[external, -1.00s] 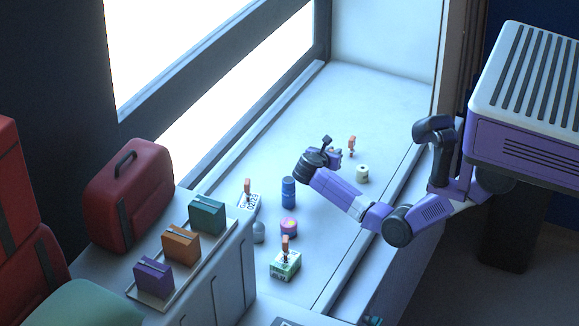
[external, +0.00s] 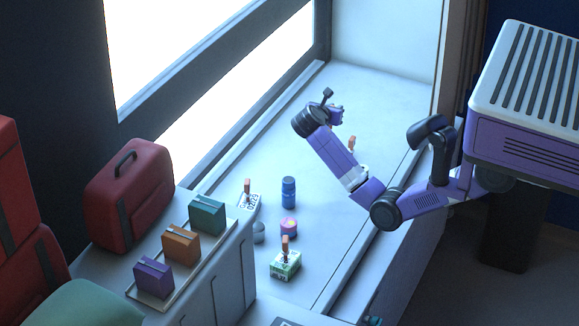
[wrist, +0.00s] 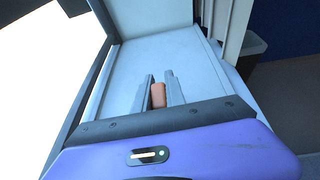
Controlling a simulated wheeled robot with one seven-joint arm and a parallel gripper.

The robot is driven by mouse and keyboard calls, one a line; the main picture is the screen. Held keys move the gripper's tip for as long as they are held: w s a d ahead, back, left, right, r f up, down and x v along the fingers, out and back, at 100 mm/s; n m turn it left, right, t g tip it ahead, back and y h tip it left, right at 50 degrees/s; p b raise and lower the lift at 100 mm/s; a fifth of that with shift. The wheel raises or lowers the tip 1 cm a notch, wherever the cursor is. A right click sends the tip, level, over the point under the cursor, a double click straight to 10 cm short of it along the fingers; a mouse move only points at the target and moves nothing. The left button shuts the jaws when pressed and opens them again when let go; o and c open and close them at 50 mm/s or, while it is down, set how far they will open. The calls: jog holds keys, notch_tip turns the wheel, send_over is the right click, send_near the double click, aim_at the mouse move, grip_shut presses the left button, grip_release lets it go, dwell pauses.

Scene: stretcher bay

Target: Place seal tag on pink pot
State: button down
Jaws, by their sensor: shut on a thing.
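The pink pot (external: 288,227) stands upright on the pale ledge in the external view, with a yellowish patch on its top. My gripper (external: 336,114) is raised above the ledge, behind and to the right of the pot and well apart from it. In the wrist view my gripper (wrist: 159,80) is shut on a small orange-brown piece (wrist: 158,95), which looks like the seal tag. Its lower part is hidden by my gripper body.
A blue bottle (external: 288,192) stands behind the pot, and a grey jar (external: 259,233) to its left. Another orange piece (external: 352,143) is partly hidden by my arm. The far ledge is clear.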

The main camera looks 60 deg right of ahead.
jog(key=w+a+r+n+t+y+p, duration=0.1)
jog(key=a+r+n+t+y, duration=0.2)
jog(key=a, duration=1.2)
jog(key=w+a+r+n+t+y+p, duration=0.15)
jog(key=a+n+t, duration=0.4)
jog(key=a, duration=1.05)
notch_tip(320, 180, down, 19)
jog(key=shift+s+d+f+h, duration=0.2)
jog(key=shift+s+d+h, duration=0.05)
jog(key=shift+s+h, duration=0.15)
jog(key=c, duration=1.8)
grip_release()
jog(key=shift+f, duration=0.15)
jog(key=o, duration=0.4)
